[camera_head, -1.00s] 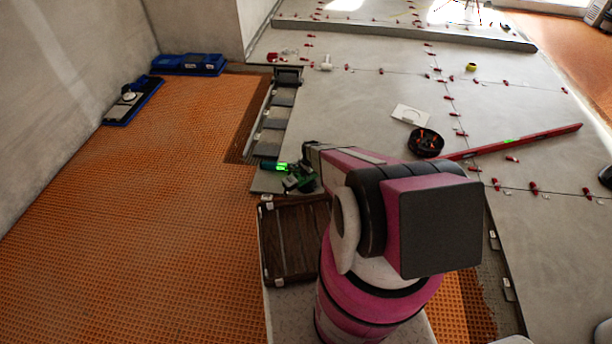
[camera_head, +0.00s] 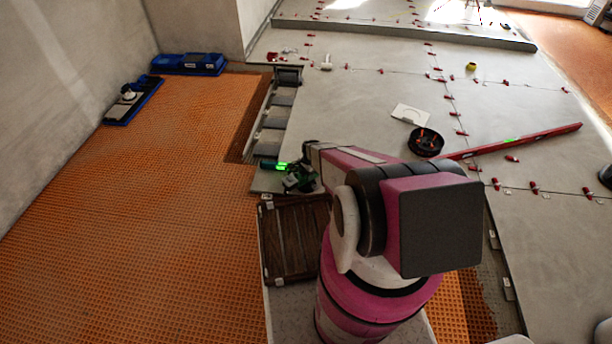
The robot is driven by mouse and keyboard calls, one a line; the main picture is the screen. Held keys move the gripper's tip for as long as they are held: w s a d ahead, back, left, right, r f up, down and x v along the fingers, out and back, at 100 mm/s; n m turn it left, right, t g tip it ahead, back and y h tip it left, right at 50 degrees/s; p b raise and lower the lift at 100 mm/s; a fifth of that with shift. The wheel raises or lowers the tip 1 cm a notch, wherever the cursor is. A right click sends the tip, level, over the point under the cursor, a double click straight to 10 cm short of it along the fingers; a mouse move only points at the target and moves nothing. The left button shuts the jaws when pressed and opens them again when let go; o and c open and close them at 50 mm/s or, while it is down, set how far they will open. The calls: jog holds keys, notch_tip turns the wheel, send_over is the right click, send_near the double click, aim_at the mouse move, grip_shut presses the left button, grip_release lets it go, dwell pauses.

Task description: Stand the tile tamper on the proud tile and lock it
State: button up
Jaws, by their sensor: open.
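The tile tamper (camera_head: 297,180), a green and dark tool with a teal end and a bright green light, is beside the far end of my arm. It appears to stand on a grey tile (camera_head: 264,182) at the left edge of the laid floor. My gripper (camera_head: 313,168) is open, right beside the tamper and partly hidden by my pink arm. I cannot tell whether its fingers touch the tamper. Which tile is proud, and the state of any lock, are too small to see.
Orange matting (camera_head: 150,220) covers the left floor. A brown slatted crate (camera_head: 293,240) is close to my arm. A red level (camera_head: 520,140), black bucket (camera_head: 426,141) and white sheet (camera_head: 410,113) lie on the grey tiles. Blue trays (camera_head: 190,63) are by the wall.

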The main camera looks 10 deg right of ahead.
jog(key=r, duration=0.3)
jog(key=d+r, duration=0.1)
jog(key=r, duration=0.6)
jog(key=shift+w+d+r, duration=0.15)
jog(key=shift+w+r, duration=0.05)
jog(key=shift+w, duration=0.1)
jog(key=shift+c, duration=0.3)
